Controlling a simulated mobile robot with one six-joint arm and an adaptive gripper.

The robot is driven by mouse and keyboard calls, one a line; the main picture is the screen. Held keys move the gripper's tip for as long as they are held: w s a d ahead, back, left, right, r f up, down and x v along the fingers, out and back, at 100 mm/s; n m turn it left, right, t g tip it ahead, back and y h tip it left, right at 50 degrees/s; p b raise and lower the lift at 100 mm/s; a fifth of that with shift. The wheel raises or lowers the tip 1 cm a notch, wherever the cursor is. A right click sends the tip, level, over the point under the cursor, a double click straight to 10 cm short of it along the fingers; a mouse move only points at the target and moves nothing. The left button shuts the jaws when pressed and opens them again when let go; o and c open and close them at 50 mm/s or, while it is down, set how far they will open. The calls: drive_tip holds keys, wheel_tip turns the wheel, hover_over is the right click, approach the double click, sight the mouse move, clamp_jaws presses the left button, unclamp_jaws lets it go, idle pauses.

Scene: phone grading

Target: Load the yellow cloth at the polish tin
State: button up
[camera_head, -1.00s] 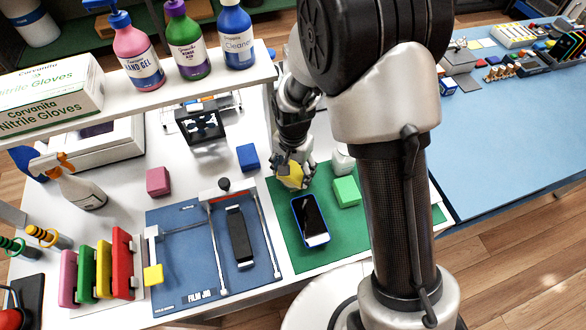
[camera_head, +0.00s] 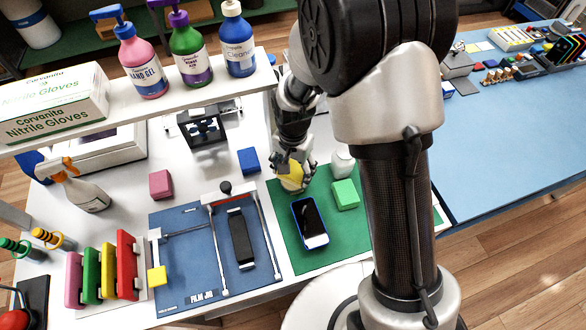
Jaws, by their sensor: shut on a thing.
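My gripper (camera_head: 292,184) points down over the back left part of the green mat and is shut on the yellow cloth (camera_head: 291,177), a small folded yellow block between its fingers. A whitish round container (camera_head: 343,160), perhaps the polish tin, stands just right of my gripper at the mat's back edge, partly near my arm. I cannot tell whether the cloth touches the mat. A phone with a blue rim (camera_head: 310,224) lies on the green mat (camera_head: 283,225) in front of my gripper.
A green block (camera_head: 345,194) lies right of the phone. A blue block (camera_head: 249,161) and a pink block (camera_head: 161,184) stand to the left. The blue film jig (camera_head: 185,265) holds a dark phone (camera_head: 241,239). A shelf with bottles (camera_head: 239,38) overhangs the back.

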sight(293, 169)
drive_tip(key=shift+r+p, duration=1.55)
drive_tip(key=shift+r, duration=0.75)
